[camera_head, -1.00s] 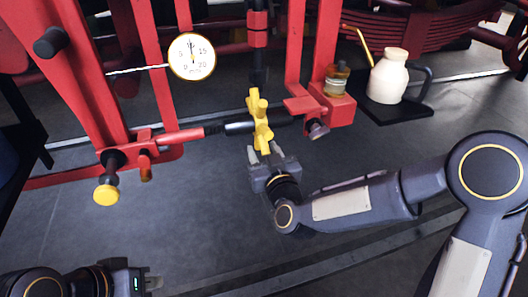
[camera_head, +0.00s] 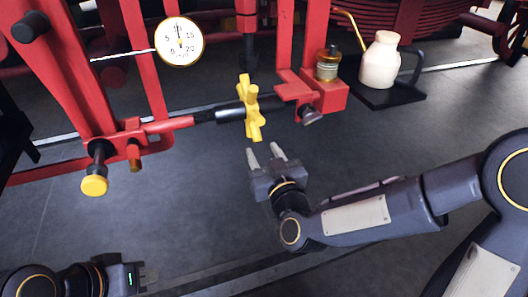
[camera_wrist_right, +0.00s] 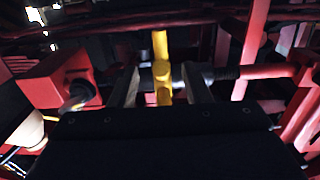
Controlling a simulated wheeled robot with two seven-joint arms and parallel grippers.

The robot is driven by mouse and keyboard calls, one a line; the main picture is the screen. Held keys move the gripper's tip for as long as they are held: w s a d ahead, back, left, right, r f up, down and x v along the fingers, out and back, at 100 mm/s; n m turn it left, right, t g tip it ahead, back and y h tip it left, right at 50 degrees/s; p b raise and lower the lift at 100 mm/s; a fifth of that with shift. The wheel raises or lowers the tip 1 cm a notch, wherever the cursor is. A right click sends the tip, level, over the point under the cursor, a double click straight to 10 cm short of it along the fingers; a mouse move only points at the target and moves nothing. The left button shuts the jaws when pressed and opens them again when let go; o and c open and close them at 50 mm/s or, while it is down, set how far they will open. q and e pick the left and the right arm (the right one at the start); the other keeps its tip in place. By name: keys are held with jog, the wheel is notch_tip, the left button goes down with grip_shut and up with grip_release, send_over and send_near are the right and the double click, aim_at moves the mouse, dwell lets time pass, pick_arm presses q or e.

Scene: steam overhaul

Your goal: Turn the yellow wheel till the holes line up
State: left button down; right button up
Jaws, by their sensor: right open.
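The yellow wheel (camera_head: 251,107) sits on a dark and silver threaded rod between two red brackets, at the middle of the head view. It also shows in the right wrist view (camera_wrist_right: 162,72), between and beyond my fingers. My right gripper (camera_head: 264,153) is open and empty, just below and in front of the wheel, apart from it. The right wrist view shows its two fingers (camera_wrist_right: 158,88) spread. My left gripper (camera_head: 146,277) is at the bottom left, far from the wheel; its fingers are too small to judge. I cannot make out the holes.
A round white gauge (camera_head: 179,42) hangs at the upper left. A yellow-ended knob (camera_head: 95,185) is on the left red frame. A glass-sided cup (camera_head: 327,65) stands on the right bracket. A cream oil can (camera_head: 381,62) stands on a black tray (camera_head: 404,98). The floor in front is clear.

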aim_at(259, 140)
jog(key=r+p, duration=0.1)
jog(key=r, duration=0.1)
jog(key=s+r+p, duration=0.1)
jog(key=r+p, duration=0.1)
jog(key=r, duration=0.1)
jog(key=s+r+p, duration=0.1)
jog(key=r+p, duration=0.1)
jog(key=shift+d+r, duration=0.2)
jog(key=shift+d, duration=0.05)
jog(key=shift+w, duration=0.3)
jog(key=shift+x, duration=2.7)
jog(key=shift+f, duration=0.15)
grip_shut()
jog(key=shift+s+f+b, duration=0.1)
jog(key=shift+f+b, duration=1.15)
jog(key=shift+f, duration=0.2)
